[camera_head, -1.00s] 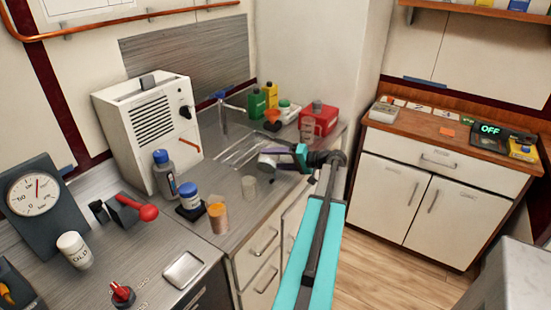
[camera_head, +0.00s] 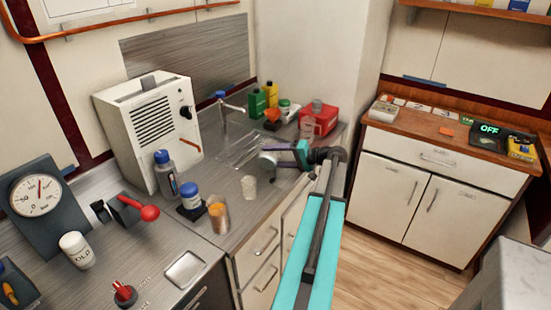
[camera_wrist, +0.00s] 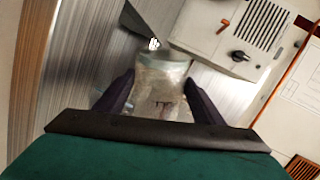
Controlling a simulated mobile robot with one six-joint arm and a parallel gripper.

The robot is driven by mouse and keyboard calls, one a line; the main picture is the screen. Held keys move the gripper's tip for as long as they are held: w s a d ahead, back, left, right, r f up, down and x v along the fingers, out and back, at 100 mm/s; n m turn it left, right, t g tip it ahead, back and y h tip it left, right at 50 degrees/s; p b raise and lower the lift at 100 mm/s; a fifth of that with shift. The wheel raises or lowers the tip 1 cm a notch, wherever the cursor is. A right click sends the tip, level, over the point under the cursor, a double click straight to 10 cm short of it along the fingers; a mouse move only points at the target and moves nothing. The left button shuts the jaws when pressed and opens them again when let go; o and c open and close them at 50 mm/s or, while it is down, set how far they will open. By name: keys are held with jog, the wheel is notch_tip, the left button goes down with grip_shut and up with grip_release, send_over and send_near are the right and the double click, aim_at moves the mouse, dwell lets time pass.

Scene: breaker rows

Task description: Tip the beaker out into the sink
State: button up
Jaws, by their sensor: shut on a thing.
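My gripper (camera_wrist: 158,84) is shut on a clear, cloudy-looking beaker (camera_wrist: 164,68), one dark finger on each side of it in the wrist view. The wrist view is strongly rolled, so the beaker appears tipped over. In the head view my gripper (camera_head: 283,156) is at the right side of the metal sink (camera_head: 238,150), with the beaker end toward the sink. The beaker is small and partly hidden there. I cannot tell how much is in it. The tap (camera_head: 226,112) stands behind the sink.
A second clear cup (camera_head: 249,188) and an amber-filled beaker (camera_head: 218,216) stand on the counter in front of the sink. A blue-lidded jar (camera_head: 190,196) and a bottle (camera_head: 164,175) are left of them.

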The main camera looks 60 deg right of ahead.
jog(key=shift+d+r+m+p, duration=0.25)
jog(key=shift+d+m+p, duration=0.1)
jog(key=shift+p, duration=0.1)
jog(key=shift+w+d+f+m+y+p, duration=0.15)
jog(key=shift+d+f+m+y+p, duration=0.2)
jog(key=shift+m+p, duration=0.3)
dwell(1.1)
jog(key=shift+r+p, duration=0.1)
jog(key=shift+p, duration=0.25)
jog(key=shift+a+b, duration=0.1)
jog(key=shift+b, duration=0.2)
jog(key=shift+a+f+b, duration=0.2)
jog(key=shift+b, duration=0.3)
jog(key=shift+a+r+n+b, duration=0.2)
jog(key=shift+n+b, duration=0.2)
jog(key=shift+n, duration=0.2)
jog(key=shift+s+a+f+n+h+b, duration=0.15)
jog(key=shift+a+f+n+h+b, duration=0.15)
jog(key=shift+b, duration=0.3)
jog(key=shift+s+a+f+n+h+b, duration=0.15)
jog(key=shift+a+n+b, duration=0.25)
jog(key=shift+b, duration=0.15)
jog(key=shift+r, duration=0.2)
jog(key=shift+d, duration=0.1)
